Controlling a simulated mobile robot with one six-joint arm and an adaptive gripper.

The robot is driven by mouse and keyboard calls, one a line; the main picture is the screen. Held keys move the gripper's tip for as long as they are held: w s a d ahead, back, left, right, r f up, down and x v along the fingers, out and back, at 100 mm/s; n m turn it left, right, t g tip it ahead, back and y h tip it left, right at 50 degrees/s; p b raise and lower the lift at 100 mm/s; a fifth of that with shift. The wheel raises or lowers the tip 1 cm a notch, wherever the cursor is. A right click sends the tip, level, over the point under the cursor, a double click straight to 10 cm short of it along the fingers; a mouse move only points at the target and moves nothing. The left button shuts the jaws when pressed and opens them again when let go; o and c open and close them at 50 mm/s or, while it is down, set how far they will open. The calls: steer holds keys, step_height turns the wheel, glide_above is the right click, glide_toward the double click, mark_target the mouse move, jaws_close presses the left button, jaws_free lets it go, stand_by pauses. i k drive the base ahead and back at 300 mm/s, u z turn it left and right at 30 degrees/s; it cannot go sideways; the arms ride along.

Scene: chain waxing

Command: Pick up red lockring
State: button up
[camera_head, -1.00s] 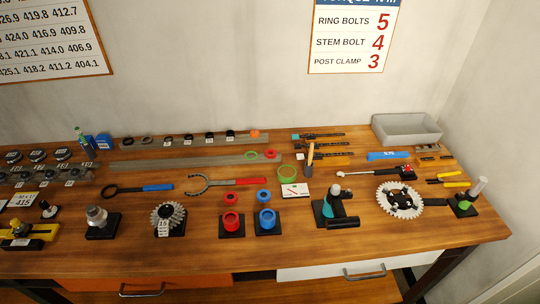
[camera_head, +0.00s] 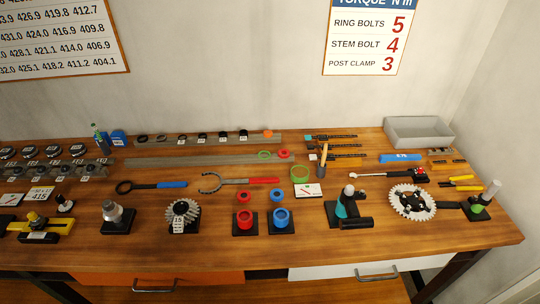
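Several red ring-shaped things are in the head view, and I cannot tell for sure which is the red lockring. A small red ring (camera_head: 283,154) lies at the right end of a flat grey strip, beside a green ring (camera_head: 264,155). Another small red ring (camera_head: 244,196) sits at the back of a black stand (camera_head: 239,233), behind a larger red cup-like ring (camera_head: 245,216). A matching stand to its right holds a small blue ring (camera_head: 277,195) and a larger blue one (camera_head: 280,217). My gripper is out of view.
A red-handled hook spanner (camera_head: 240,182) lies behind the stands. A toothed sprocket (camera_head: 184,215) stands to their left. A black-and-teal tool (camera_head: 347,208) and a chainring (camera_head: 412,202) are to the right. The wooden bench's front strip (camera_head: 300,252) is clear.

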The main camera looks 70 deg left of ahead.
mark_target(286, 151)
steer(key=z, duration=0.6)
steer(key=k, duration=0.1)
steer(key=u, duration=2.95)
steer(key=k, duration=0.55)
steer(key=z, duration=0.15)
steer(key=i, duration=0.3)
steer(key=u, duration=0.1)
